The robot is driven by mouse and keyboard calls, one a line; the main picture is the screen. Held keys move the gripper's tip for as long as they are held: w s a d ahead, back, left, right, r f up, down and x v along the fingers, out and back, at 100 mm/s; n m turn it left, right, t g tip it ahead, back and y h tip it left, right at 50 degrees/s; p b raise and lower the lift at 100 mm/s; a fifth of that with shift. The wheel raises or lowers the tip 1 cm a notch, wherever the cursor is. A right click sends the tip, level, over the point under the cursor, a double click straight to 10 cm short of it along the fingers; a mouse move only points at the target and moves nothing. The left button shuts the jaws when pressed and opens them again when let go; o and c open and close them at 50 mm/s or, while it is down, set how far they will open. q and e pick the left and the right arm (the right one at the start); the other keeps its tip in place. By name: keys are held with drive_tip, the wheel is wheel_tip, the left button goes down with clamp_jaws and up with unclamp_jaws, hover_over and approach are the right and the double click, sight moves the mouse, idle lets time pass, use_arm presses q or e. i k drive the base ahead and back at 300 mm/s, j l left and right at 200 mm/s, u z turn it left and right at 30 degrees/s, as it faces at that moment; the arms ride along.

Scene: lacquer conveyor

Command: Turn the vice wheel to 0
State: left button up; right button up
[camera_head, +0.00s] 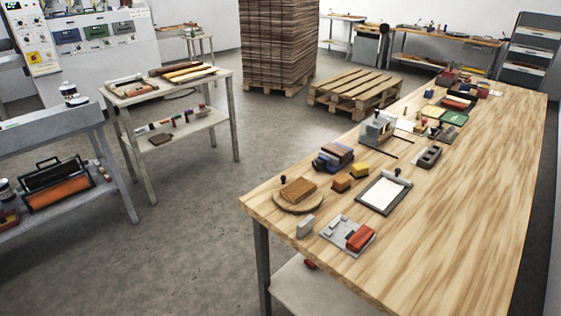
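No vice wheel can be made out clearly at this distance. A small grey metal device (376,131) with dark rods beside it stands near the left edge of the long wooden table (470,190); I cannot tell whether it is the vice. No numbers or marks for a wheel setting are readable. Neither of my grippers is in view.
The table's left side carries a clipboard (384,194), a round board with a brown block (299,190) and a grey plate with a red block (348,236). Its right side is bare. A pallet (355,91), stacked boards (277,40) and a side table (168,92) stand beyond open floor.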

sight(317, 164)
drive_tip(key=i+j+u, duration=0.15)
drive_tip(key=u, duration=0.2)
drive_tip(key=i+j+u, duration=0.1)
drive_tip(key=i+u, duration=0.4)
drive_tip(key=u, duration=0.2)
drive_tip(key=i, duration=1.9)
drive_tip(key=i+j+z, duration=0.1)
drive_tip(key=i, duration=0.45)
drive_tip(key=i+j+z, duration=0.15)
drive_tip(key=i, duration=0.4)
drive_tip(key=i+j+z, duration=0.1)
drive_tip(key=i, duration=0.45)
drive_tip(key=i+z, duration=0.1)
drive_tip(key=z, duration=1.9)
